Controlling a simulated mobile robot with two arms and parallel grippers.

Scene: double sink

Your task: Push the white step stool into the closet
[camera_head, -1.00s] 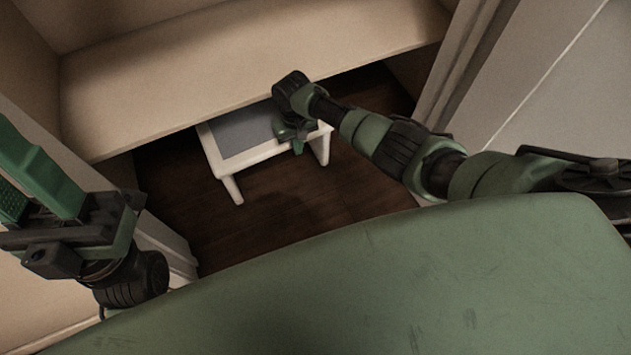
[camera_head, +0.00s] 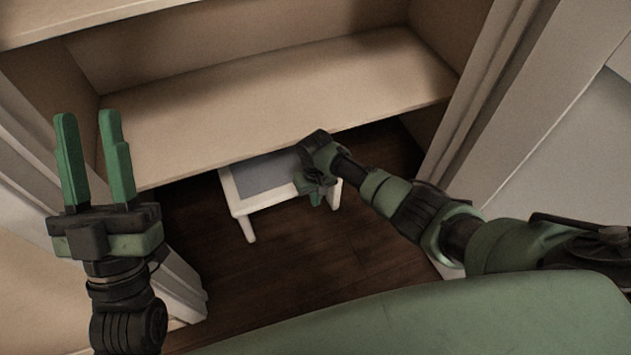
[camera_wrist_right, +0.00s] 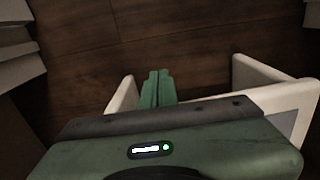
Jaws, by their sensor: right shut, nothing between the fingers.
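The white step stool (camera_head: 283,201) with a grey top stands upright on the dark floor, its far part hidden under the closet's lowest shelf (camera_head: 290,105). My right gripper (camera_head: 317,199) is at the stool's front edge toward its right end, fingers pointing down; I cannot tell if it touches. In the right wrist view its fingers (camera_wrist_right: 158,87) are shut together with nothing between them, and white stool parts (camera_wrist_right: 275,98) show on both sides. My left gripper (camera_head: 95,155) is open and empty, raised at the left with its fingers apart.
White door frames stand at the left (camera_head: 178,290) and right (camera_head: 470,110) of the closet opening. The shelf hangs low over the stool. Dark wooden floor (camera_head: 300,250) in front of the stool is clear.

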